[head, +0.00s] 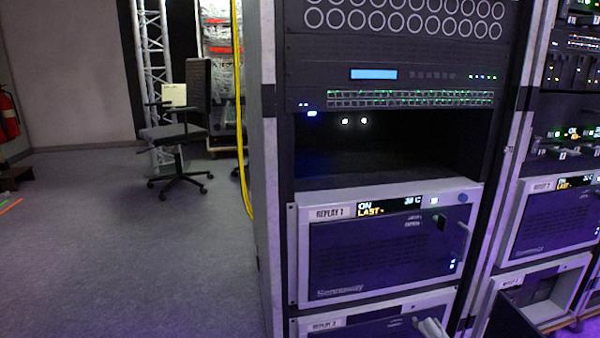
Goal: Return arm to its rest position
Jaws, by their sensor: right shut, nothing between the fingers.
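My right gripper (430,326) shows only in part at the bottom edge of the head view, as a pale grey shape in front of the lower rack unit labelled REPLAY 2 (345,330). It is shut and empty. The rest of that arm is below the frame or hard to make out. My left gripper is not in view.
The REPLAY 1 unit (380,250) sits in the rack above, with a dark empty bay (370,155) over it. Another rack with similar units (550,215) stands right. A yellow cable (241,120) hangs down the rack's left side. An office chair (178,130) stands on open carpet.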

